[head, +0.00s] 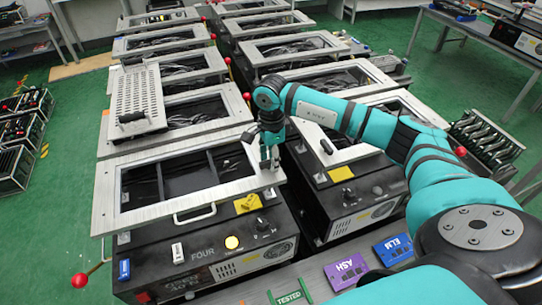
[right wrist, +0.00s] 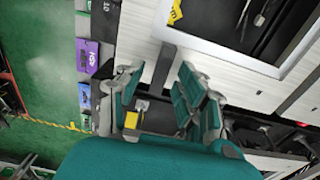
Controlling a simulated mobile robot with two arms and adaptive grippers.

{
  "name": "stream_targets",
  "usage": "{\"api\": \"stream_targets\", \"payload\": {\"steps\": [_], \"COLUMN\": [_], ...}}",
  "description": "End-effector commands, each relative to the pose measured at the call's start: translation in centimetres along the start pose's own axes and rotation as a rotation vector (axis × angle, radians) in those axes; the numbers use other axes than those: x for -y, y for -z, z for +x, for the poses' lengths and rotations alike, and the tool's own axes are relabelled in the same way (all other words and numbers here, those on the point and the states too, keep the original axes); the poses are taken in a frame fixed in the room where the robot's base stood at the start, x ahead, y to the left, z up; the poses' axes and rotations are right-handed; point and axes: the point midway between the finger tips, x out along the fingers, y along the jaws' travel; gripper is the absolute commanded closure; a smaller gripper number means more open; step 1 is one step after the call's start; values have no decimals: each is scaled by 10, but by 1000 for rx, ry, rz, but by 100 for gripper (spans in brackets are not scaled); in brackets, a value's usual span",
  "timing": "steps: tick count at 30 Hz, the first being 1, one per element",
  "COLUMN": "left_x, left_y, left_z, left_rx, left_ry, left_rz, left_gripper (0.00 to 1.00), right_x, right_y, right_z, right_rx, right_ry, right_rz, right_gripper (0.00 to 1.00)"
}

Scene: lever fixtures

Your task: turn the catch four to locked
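The black unit marked FOUR (head: 202,248) stands at the front left in the head view, with a pale metal frame (head: 140,212) on top. Its front carries a lit yellow button (head: 232,242), a small black knob (head: 262,224), a white switch (head: 178,252) and a yellow piece (head: 248,204). A red-ball lever (head: 79,280) sticks out at its left. I cannot tell which part is the catch. My right gripper (head: 270,158) is above the frame's right edge. In the right wrist view its teal fingers (right wrist: 160,98) are apart with nothing held. My left gripper is out of view.
Similar framed units stand in two rows behind and to the right. Green TESTED (head: 290,297), purple ASH (head: 346,271) and blue ELM (head: 393,249) plates lie at the front.

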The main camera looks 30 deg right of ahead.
Motion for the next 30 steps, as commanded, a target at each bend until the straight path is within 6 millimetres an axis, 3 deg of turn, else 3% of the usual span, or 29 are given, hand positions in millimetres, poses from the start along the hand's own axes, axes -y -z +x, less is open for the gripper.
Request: {"api": "stream_targets", "payload": {"steps": [7,16,30], "left_x": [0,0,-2], "left_y": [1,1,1], "left_z": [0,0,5], "left_rx": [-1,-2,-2], "left_ry": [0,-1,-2], "left_rz": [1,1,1], "left_gripper": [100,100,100], "right_x": [0,0,0], "right_y": [0,0,0], "right_z": [1,1,2], "right_rx": [0,0,1], "right_ry": [-1,-1,0], "right_rz": [-1,-1,57], "right_gripper": [63,100,100]}}
